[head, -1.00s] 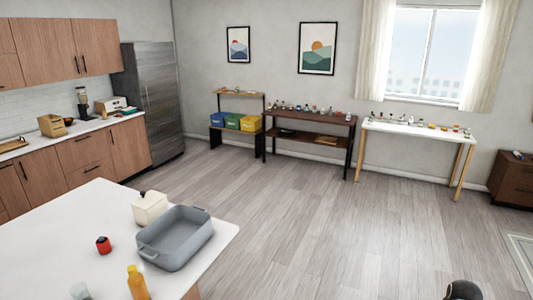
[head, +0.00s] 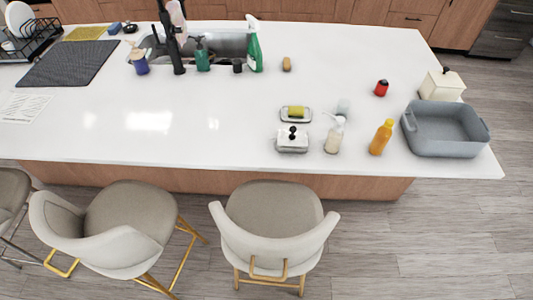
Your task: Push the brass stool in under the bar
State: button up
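The brass stool (head: 128,215) is the middle one of three in the head view, with a beige seat, pale curved back and shiny gold legs and footrest. It stands at the near side of the bar (head: 200,145), turned at an angle, with its back toward the lower left. Most of its seat is outside the counter's edge. To its right stands a similar stool (head: 273,215) with duller, tan-coloured legs, its back toward me. A third stool (head: 10,195) with grey metal legs is cut off at the left edge. My gripper is not in view.
The white counter holds a grey roasting pan (head: 445,130), an orange bottle (head: 381,137), a soap pump (head: 335,134), a butter dish (head: 292,140) and a sink (head: 215,45). A gap of floor separates the middle and right stools. The wood floor (head: 430,240) at the right is clear.

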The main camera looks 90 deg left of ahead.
aim_at(125, 228)
jog(key=u, duration=1.1)
jog(key=k, duration=0.15)
jog(key=u, duration=3.45)
jog(key=k, duration=0.1)
jog(key=u, duration=0.45)
jog(key=i, duration=0.95)
jog(key=u, duration=0.2)
jog(key=k, duration=0.85)
jog(key=z, duration=0.2)
jog(key=i, duration=0.9)
jog(key=u, duration=0.05)
